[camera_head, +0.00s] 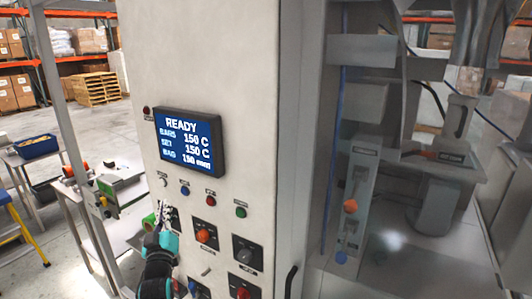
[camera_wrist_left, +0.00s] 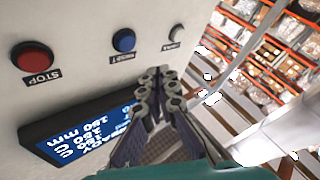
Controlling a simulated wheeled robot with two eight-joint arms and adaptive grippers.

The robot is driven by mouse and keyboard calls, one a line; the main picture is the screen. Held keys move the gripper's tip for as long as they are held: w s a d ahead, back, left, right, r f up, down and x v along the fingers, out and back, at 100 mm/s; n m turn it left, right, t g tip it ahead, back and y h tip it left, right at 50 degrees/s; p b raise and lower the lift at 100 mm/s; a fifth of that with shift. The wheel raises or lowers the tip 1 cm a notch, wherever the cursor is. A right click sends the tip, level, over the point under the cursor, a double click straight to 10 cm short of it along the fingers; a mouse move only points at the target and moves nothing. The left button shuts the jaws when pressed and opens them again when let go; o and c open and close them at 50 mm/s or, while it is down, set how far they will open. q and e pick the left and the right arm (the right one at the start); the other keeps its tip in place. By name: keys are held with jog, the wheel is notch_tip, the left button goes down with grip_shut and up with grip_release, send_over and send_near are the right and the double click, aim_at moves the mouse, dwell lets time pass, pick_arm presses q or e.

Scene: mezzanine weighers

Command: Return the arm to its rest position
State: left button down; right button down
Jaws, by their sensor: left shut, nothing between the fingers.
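My left gripper (camera_head: 164,210) is at the lower left of a pale machine's control panel (camera_head: 222,60) in the head view, with my teal wrist below it. Its fingers are together and hold nothing. In the left wrist view the shut fingers (camera_wrist_left: 157,82) point up the picture, in front of the panel. A lit display (camera_head: 188,141) reading READY is above the gripper in the head view. It is partly hidden by the fingers in the left wrist view (camera_wrist_left: 72,140). I cannot tell whether the fingers touch the panel. My right gripper is not in view.
Around the gripper are a blue button (camera_head: 185,190), a red button (camera_head: 211,200), a green button (camera_head: 241,211), an orange knob (camera_head: 204,236) and a black knob (camera_head: 245,254). A red STOP button (camera_wrist_left: 32,57) shows in the wrist view. A yellow ladder (camera_head: 27,236) stands left.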

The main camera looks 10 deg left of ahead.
pick_arm(q)
jog(key=s+d+f+m+g+h+b, duration=0.6)
jog(key=s+d+f, duration=0.4)
jog(key=d+f, duration=0.4)
jog(key=s+d+f+m+g, duration=0.1)
jog(key=s+d+f+g, duration=0.1)
jog(key=s+f, duration=0.2)
jog(key=s+d+f+m+g+b, duration=0.1)
jog(key=s+d+f+g, duration=0.1)
jog(key=s+f, duration=0.2)
jog(key=s+d+f+m+g+h+b, duration=0.1)
jog(key=s+d+f+g, duration=0.1)
jog(key=s, duration=0.6)
notch_tip(320, 180, down, 2)
jog(key=shift+s+d+g, duration=0.3)
jog(key=shift+d+g, duration=0.1)
jog(key=shift+d, duration=0.15)
